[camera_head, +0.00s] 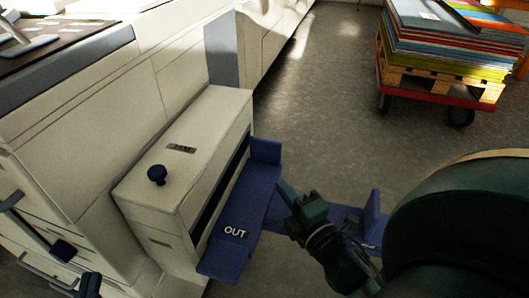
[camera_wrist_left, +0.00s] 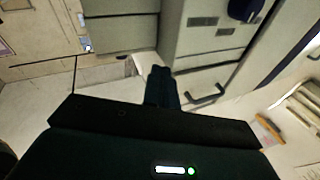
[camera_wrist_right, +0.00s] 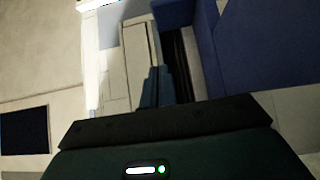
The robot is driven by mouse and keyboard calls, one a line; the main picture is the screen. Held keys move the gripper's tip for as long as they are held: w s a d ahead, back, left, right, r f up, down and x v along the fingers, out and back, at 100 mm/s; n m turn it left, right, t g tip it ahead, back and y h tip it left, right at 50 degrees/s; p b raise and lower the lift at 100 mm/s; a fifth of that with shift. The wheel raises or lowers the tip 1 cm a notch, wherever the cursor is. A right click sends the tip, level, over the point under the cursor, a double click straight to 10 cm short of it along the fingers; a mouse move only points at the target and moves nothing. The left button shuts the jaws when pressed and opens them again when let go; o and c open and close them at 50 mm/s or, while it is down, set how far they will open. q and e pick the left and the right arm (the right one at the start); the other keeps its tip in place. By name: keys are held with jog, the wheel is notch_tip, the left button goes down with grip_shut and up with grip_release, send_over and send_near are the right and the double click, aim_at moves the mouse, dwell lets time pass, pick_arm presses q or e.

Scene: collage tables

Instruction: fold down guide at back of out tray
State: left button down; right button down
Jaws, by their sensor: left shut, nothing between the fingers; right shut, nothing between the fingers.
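The blue out tray (camera_head: 236,232), marked OUT, sticks out from the side of a pale machine. One blue upright guide (camera_head: 265,152) stands at its far end. Another blue upright guide (camera_head: 373,212) stands at its outer right end, partly behind my right arm. My right gripper (camera_head: 284,189) is shut and empty over the tray, between the two guides; whether it touches the tray I cannot tell. Its shut fingers also show in the right wrist view (camera_wrist_right: 158,86), with blue panels beyond. My left gripper (camera_head: 91,282) is shut and empty at the bottom left, near the machine's front.
Dark handles (camera_wrist_left: 207,95) are near my left gripper. A red cart (camera_head: 440,95) with a pallet and stacked sheets stands at the back right. The floor between is clear.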

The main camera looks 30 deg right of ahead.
jog(key=b, duration=0.2)
send_near(260, 141)
jog(key=w+a, duration=0.2)
jog(key=w, duration=0.1)
jog(key=shift+w+a, duration=0.25)
jog(key=shift+w, duration=0.1)
jog(key=shift+w+d+b, duration=0.25)
jog(key=shift+w+d, duration=0.1)
jog(key=shift+d, duration=0.15)
jog(key=shift+w+d+b, duration=0.25)
jog(key=shift+w+d, duration=0.1)
jog(key=shift+d, duration=0.2)
pick_arm(q)
jog(key=shift+d+n+h, duration=0.25)
jog(key=shift+n+h, duration=0.05)
jog(key=shift+h, duration=0.1)
pick_arm(e)
jog(key=shift+w+d, duration=0.4)
jog(key=shift+d, duration=0.05)
